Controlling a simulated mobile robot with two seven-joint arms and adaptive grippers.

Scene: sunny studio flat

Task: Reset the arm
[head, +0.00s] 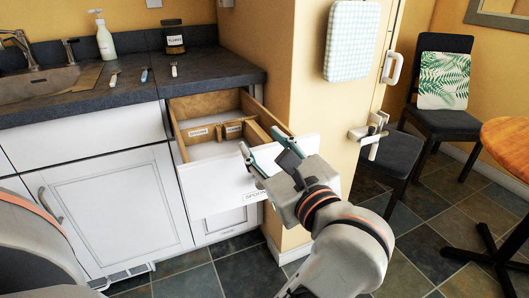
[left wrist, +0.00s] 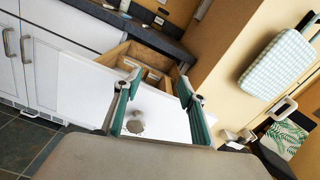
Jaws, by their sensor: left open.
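My left gripper (head: 259,140) is open and empty. Its two teal-padded fingers are spread just over the front panel of an open drawer (head: 220,188), and I cannot tell whether they touch it. In the left wrist view the open left gripper (left wrist: 158,82) has the white drawer front (left wrist: 86,80) behind and between its fingers. A small round grey piece (left wrist: 134,125) shows on that front, perhaps its knob. My left arm reaches up from the bottom of the head view. My right gripper is not in view.
The drawer has wooden dividers and labelled compartments. The dark counter (head: 95,93) above holds several small utensils, a soap bottle (head: 105,38), a dark-lidded jar (head: 174,38) and a sink. A wall edge stands right of the drawer; chairs and a round wooden table (head: 508,140) are farther right.

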